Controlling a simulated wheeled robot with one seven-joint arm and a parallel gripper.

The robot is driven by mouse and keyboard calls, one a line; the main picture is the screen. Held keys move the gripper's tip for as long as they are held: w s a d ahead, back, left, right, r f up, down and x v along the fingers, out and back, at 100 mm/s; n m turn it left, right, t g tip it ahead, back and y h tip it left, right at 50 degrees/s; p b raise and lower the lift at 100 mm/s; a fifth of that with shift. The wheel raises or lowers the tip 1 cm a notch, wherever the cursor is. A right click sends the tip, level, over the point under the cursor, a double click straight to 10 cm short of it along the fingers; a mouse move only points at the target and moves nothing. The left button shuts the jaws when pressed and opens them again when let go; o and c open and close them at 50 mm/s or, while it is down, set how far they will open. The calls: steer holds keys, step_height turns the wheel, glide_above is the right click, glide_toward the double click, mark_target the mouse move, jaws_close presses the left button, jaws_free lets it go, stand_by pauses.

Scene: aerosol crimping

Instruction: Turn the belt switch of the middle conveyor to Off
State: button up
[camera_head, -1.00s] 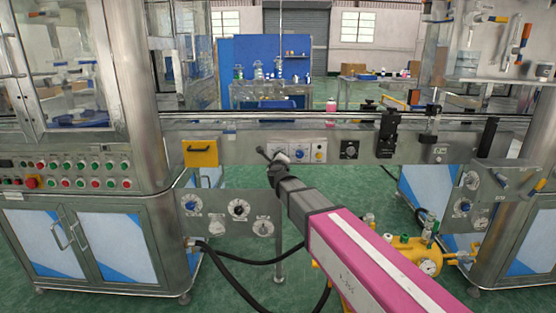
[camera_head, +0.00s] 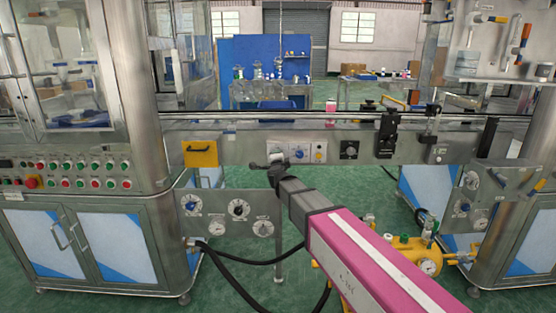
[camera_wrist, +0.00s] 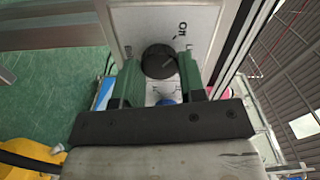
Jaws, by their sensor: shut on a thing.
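The belt switch is a round black knob (camera_wrist: 158,62) on a pale panel in the wrist view. A rotated label (camera_wrist: 182,31), which looks like "On", is beside it. My gripper (camera_wrist: 159,70) has its green fingers on either side of the knob and is shut on it. In the head view my gripper (camera_head: 272,165) is at the left end of the white switch panel (camera_head: 309,155) on the middle conveyor (camera_head: 240,149), and hides the knob there. The exact angle of the knob is hard to read.
A blue knob (camera_head: 299,154) and a yellow button (camera_head: 319,155) are close to the right of my gripper. A yellow box (camera_head: 200,154) is to the left. Gauges hang below. A pink bottle (camera_head: 331,106) stands on the conveyor.

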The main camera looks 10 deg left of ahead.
steer(key=shift+n, duration=0.3)
steer(key=o, duration=0.9)
steer(key=shift+s, duration=0.1)
steer(key=v, duration=1)
steer(key=shift+s, duration=0.35)
